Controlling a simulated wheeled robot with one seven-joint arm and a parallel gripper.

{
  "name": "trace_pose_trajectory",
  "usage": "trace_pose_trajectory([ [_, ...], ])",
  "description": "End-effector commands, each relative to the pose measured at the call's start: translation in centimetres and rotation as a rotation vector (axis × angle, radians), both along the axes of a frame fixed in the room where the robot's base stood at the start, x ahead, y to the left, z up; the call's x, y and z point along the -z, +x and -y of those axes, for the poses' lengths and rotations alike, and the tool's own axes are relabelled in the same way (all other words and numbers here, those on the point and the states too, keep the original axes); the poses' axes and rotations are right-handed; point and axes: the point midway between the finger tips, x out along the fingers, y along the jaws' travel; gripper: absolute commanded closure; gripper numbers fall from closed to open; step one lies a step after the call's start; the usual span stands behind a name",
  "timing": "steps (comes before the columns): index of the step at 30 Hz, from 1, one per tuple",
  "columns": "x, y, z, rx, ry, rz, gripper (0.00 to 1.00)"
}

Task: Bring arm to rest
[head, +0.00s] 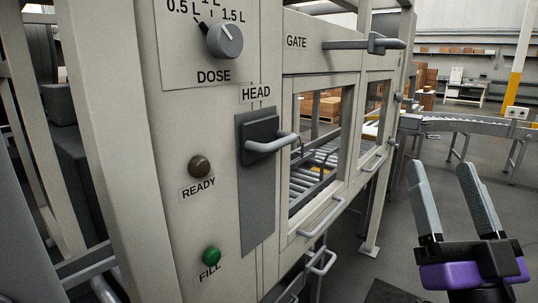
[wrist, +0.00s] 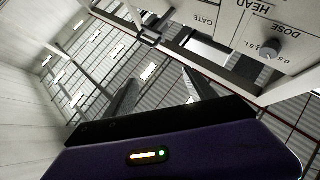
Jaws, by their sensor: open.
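My gripper (head: 456,203) is at the lower right of the head view. Its two grey fingers are spread apart, point upward and hold nothing. It is clear of the machine panel, to the right of it. In the wrist view the fingers (wrist: 160,95) are also apart, with the ceiling and the upside-down machine panel behind them. The rest of my arm is mostly out of frame.
The machine panel carries a dose knob (head: 224,41), a head handle (head: 270,143), a dark ready lamp (head: 200,166) and a green fill button (head: 211,257). A gate handle (head: 365,44) and window handles jut out. A roller conveyor (head: 470,124) stands behind. Floor between is open.

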Motion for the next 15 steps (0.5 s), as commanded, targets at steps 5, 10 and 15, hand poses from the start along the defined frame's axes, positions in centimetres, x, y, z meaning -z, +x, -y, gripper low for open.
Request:
trace_pose_trajectory([
  [5, 7.3, -2.7, 0.5, 0.041, 0.074, -0.103, 0.35],
  [10, 13.3, -6.1, 0.4, 0.077, 0.107, -0.205, 0.35],
  [15, 18.6, -10.2, -0.1, 0.103, 0.107, -0.319, 0.35],
])
